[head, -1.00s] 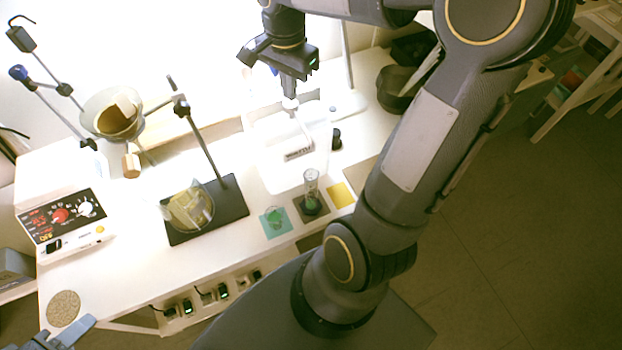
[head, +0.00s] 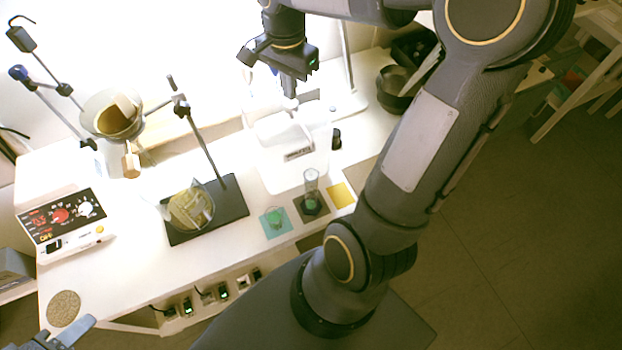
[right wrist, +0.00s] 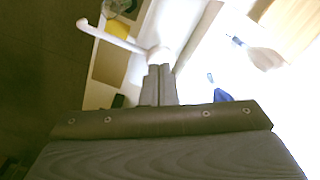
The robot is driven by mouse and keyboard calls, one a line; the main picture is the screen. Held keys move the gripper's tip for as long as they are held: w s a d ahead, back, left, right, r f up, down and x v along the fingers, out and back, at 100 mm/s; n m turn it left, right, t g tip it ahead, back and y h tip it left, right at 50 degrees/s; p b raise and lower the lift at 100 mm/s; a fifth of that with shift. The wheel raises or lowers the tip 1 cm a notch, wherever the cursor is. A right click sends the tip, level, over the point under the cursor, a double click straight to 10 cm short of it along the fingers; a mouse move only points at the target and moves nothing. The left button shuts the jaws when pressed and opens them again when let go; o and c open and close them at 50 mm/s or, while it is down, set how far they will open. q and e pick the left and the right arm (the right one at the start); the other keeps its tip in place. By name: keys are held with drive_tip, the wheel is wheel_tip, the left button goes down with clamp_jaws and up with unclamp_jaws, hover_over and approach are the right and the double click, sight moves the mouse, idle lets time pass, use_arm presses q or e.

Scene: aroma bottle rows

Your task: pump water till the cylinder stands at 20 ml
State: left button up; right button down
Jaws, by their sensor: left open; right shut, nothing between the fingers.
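The clear measuring cylinder (head: 311,186) stands upright on a dark square mat, in front of the pump container. Something greenish shows low in it; its level cannot be read. The pale pump container (head: 284,165) stands at the back right of the bench with a label on its front. My right gripper (head: 290,94) is shut and empty, pointing down over the pump top. In the right wrist view its fingers (right wrist: 158,84) meet at the white pump head, and the pump spout (right wrist: 112,38) reaches toward the cylinder (right wrist: 122,8). My left gripper (head: 68,334) is open at the bottom left, away from the bench objects.
A yellow mat (head: 342,195) lies right. A dark stand base (head: 232,202) holds a rod and glass vessel. A control box (head: 62,217) stands left. My right arm crosses the right side.

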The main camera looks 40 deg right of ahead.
sight(291, 103)
drive_tip(key=shift+f+b, duration=1.2)
drive_tip(key=shift+f, duration=0.4)
drive_tip(key=shift+r, duration=0.1)
drive_tip(key=shift+r+p, duration=1.3)
drive_tip(key=shift+r, duration=0.15)
drive_tip(key=shift+f+b, duration=0.85)
drive_tip(key=shift+f, duration=0.35)
idle(0.3)
drive_tip(key=shift+r+p, duration=0.95)
drive_tip(key=shift+r, duration=0.25)
drive_tip(key=shift+r, duration=0.1)
wheel_tip(291, 103, up, 6)
drive_tip(key=p, duration=0.5)
